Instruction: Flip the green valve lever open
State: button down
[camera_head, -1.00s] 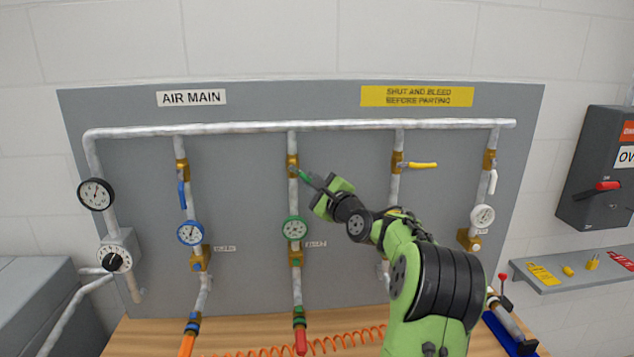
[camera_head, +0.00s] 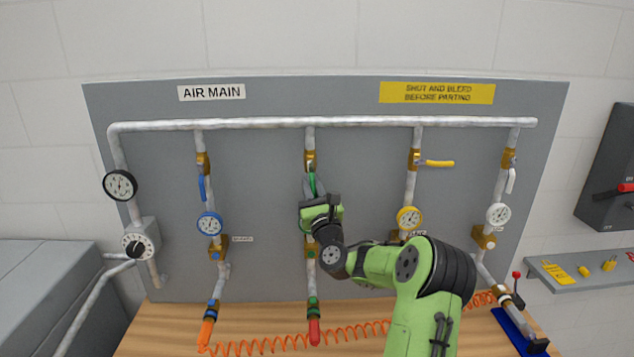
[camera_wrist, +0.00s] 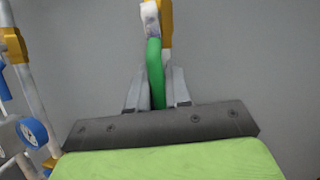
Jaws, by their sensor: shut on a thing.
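The green valve lever (camera_head: 312,184) hangs down along its pipe from a brass valve (camera_head: 310,162) on the middle drop. In the wrist view the green lever (camera_wrist: 155,72) runs from the valve body (camera_wrist: 165,22) down between my two fingers. My gripper (camera_head: 312,192) is shut on the lever, reaching up from below; in the wrist view its fingers (camera_wrist: 158,90) lie on either side of it. My gripper and wrist hide the green gauge and part of the middle pipe in the head view.
A blue lever (camera_head: 202,188) hangs down on the left drop. A yellow lever (camera_head: 438,163) sticks out sideways on the right. A white lever (camera_head: 511,180) hangs at far right. An orange coiled hose (camera_head: 260,345) lies on the wooden bench (camera_head: 165,325).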

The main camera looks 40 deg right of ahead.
jog(key=shift+w+a+f+m+h, duration=0.1)
jog(key=shift+a+m+h, duration=0.1)
jog(key=shift+m, duration=0.15)
jog(key=shift+w+a+m+h, duration=0.1)
jog(key=shift+m+h, duration=0.1)
jog(key=shift+m, duration=0.15)
jog(key=shift+p, duration=0.3)
jog(key=c, duration=1.1)
grip_release()
jog(key=b+v, duration=1.2)
jog(key=v, duration=0.3)
jog(key=shift+s+a+f, duration=0.1)
jog(key=shift+s+a, duration=0.15)
